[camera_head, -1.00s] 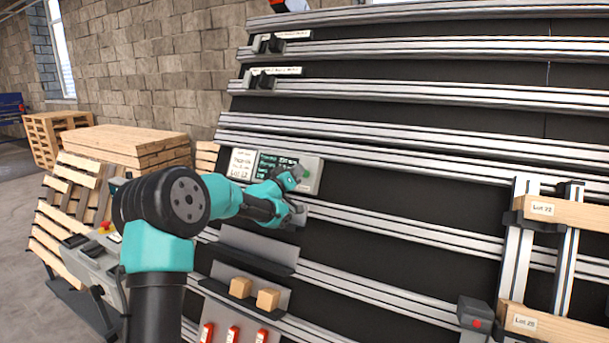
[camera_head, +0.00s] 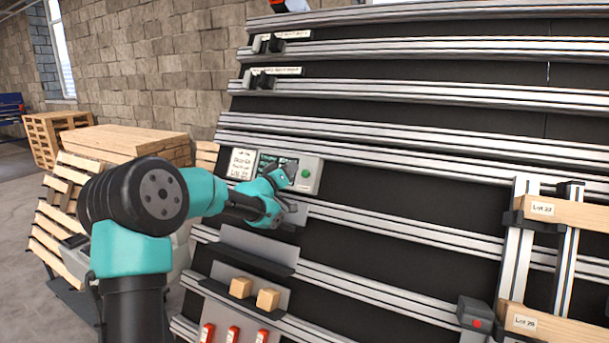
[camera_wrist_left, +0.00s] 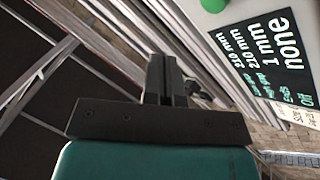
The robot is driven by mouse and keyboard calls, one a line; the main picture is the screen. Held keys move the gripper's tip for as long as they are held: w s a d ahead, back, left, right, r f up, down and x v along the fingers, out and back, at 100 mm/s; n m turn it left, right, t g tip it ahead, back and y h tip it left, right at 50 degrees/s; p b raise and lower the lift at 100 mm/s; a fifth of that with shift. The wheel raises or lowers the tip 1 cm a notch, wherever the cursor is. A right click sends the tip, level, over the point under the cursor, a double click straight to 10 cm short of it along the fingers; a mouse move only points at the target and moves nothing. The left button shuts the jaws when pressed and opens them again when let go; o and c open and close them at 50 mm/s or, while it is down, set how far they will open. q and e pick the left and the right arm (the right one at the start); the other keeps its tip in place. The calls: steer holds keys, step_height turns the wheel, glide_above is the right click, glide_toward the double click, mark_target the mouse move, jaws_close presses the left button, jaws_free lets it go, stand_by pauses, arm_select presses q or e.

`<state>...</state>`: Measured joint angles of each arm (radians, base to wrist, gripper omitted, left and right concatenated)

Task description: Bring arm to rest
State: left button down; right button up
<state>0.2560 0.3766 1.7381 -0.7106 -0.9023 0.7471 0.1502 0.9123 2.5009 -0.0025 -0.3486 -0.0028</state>
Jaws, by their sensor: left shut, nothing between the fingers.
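My left arm (camera_head: 150,200), black and teal, comes in from the lower left in the head view. Its left gripper (camera_head: 290,208) is in front of the gantry rails, just below the control box (camera_head: 312,172) with the green button. In the left wrist view the two dark fingers (camera_wrist_left: 164,80) of the left gripper are together with nothing between them. The box's dark display (camera_wrist_left: 258,50) shows at the upper right there, apart from the fingers. My right gripper is not in view.
Two wooden blocks (camera_head: 268,299) sit on a ledge below the gripper, above several red-and-white items (camera_head: 233,334). Labelled timber (camera_head: 552,212) lies across brackets at the right. Stacked pallets (camera_head: 130,145) stand behind my arm. A grey box with a red button (camera_head: 474,313) is at the lower right.

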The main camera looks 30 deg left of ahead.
arm_select(q)
steer(key=shift+f, duration=0.1)
stand_by(0.3)
